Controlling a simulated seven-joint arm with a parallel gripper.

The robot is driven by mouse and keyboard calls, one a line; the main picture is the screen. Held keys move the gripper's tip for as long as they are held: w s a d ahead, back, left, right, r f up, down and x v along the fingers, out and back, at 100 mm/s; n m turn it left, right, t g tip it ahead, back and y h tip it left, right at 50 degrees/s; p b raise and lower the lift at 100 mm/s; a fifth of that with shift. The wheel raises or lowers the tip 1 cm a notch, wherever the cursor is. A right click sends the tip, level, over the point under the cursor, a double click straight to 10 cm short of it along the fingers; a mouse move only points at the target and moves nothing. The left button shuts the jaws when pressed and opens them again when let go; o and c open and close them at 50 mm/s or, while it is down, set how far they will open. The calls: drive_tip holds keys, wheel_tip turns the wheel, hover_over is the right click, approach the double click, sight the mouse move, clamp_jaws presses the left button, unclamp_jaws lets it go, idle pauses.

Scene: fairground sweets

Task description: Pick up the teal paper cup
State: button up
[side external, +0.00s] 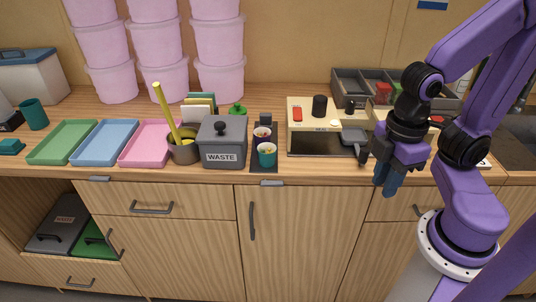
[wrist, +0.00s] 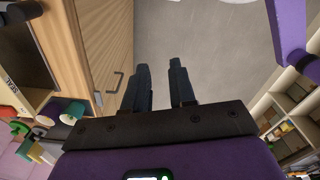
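One teal cup (side external: 266,155) stands upright with pale and coloured bits at its mouth, at the front of a dark holder (side external: 264,168) near the counter's front edge. Another cup with a red-brown side (side external: 262,134) is just behind it. A second, plain teal cup (side external: 33,114) stands at the far left of the counter. My gripper (side external: 387,181) points down in front of the counter, well right of both teal cups. In the wrist view its fingers (wrist: 160,66) are apart with only floor between them. A teal item (wrist: 74,111) shows at the wrist view's left; I cannot tell which cup it is.
A grey waste bin (side external: 222,145) and a brown pot (side external: 184,150) with a yellow stick stand left of the holder. A sealing machine (side external: 300,115) stands to its right. Green, blue (side external: 104,142) and pink trays lie further left. Pink tubs (side external: 160,80) stack behind.

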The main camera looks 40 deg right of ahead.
drive_tip(key=o, duration=0.6)
drive_tip(key=shift+o, duration=0.2)
drive_tip(key=n+t+h, duration=0.9)
drive_tip(key=n+t, duration=0.3)
drive_tip(key=n, duration=0.5)
approach(270, 158)
drive_tip(key=x, duration=0.8)
drive_tip(key=shift+x, duration=3.15)
